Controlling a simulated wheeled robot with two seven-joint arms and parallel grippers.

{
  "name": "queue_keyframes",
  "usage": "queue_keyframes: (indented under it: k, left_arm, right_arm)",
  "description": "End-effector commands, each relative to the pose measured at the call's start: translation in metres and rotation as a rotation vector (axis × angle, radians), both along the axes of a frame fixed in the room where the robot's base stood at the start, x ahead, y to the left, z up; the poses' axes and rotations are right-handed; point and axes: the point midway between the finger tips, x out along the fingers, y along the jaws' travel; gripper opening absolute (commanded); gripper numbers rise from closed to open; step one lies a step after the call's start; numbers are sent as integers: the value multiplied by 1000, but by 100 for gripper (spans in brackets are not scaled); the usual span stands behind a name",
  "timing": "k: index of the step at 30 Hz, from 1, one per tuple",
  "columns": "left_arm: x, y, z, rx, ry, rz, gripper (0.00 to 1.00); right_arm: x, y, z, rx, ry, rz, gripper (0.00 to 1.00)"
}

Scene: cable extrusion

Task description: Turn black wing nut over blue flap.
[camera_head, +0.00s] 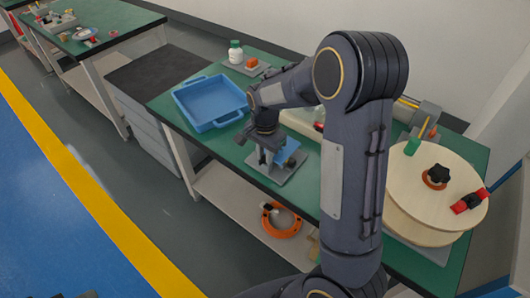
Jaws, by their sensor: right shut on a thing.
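My right arm reaches across the bench, and its dark gripper (265,146) points down over a small grey fixture (290,172). The blue flap (287,152) is on this fixture, just right of the gripper and partly hidden by the arm. The gripper is shut at the top of the fixture, next to the flap. The black wing nut cannot be made out; the jaws and wrist cover the place where they grip.
A blue tray (211,123) lies left of the fixture on the green bench. A white bottle (235,52) and an orange block (252,62) stand behind. A wooden spool (455,203) with a black knob (438,173) is at right. An orange ring (283,232) lies on the lower shelf.

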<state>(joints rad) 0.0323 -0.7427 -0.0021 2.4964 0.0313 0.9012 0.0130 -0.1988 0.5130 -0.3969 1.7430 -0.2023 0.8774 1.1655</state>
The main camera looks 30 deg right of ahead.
Motion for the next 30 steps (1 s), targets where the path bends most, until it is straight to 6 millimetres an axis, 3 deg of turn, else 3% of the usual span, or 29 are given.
queue_keyframes:
  k: [13,14,18,26,30]
  left_arm:
    - [0,0,0,0,0,0,35]
    - [0,0,0,0,0,0,35]
    - [0,0,0,0,0,0,35]
    - [0,0,0,0,0,0,35]
    - [0,0,1,0,0,0,35]
  right_arm:
    - [1,0,1,0,-2,-9,0]
    - [1,0,1,0,-2,-9,21]
    - [1,0,0,0,-2,-9,39]
    - [0,0,0,0,-1,-8,40]
    - [1,0,10,0,-3,-8,40]
